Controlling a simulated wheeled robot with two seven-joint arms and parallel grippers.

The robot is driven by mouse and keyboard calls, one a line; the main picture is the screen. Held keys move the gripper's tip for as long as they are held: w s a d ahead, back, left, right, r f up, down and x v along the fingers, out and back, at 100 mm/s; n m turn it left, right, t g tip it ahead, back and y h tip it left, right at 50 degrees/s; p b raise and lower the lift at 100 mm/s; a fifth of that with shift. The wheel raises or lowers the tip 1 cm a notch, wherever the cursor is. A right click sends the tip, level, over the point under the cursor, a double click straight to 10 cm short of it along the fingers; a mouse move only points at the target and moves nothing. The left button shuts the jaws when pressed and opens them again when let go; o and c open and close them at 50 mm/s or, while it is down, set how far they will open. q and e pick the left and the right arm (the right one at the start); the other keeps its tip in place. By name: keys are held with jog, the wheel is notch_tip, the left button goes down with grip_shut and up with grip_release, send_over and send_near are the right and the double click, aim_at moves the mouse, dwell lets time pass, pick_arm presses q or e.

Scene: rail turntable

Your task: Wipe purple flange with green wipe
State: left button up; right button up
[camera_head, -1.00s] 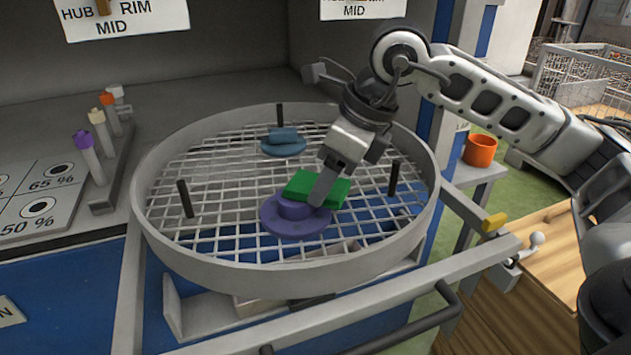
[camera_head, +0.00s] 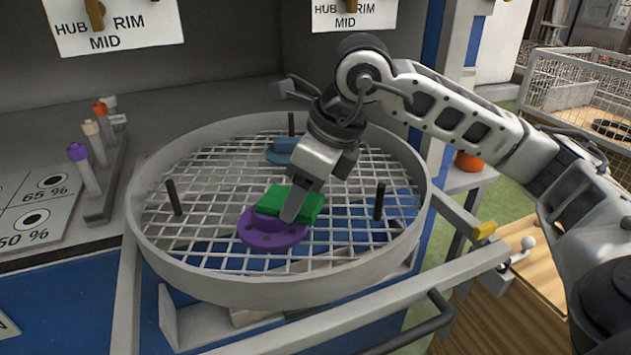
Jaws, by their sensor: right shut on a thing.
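A purple flange (camera_head: 268,236) lies on the wire mesh of the round turntable, near its middle front. The green wipe (camera_head: 292,203) is a flat block over the back of the flange and appears to touch it. My right gripper (camera_head: 293,208) reaches down from the upper right and is shut on the green wipe. The gripper and wipe hide the rear part of the flange. My left gripper is not in view.
The turntable (camera_head: 280,293) has a raised grey rim and several dark upright pegs. A blue flange (camera_head: 280,152) lies behind, partly hidden by my right gripper. Bottles with purple (camera_head: 77,151), cream and orange caps stand in a rack at left. An orange cup (camera_head: 468,161) is at right.

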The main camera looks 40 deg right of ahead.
dwell(0.4)
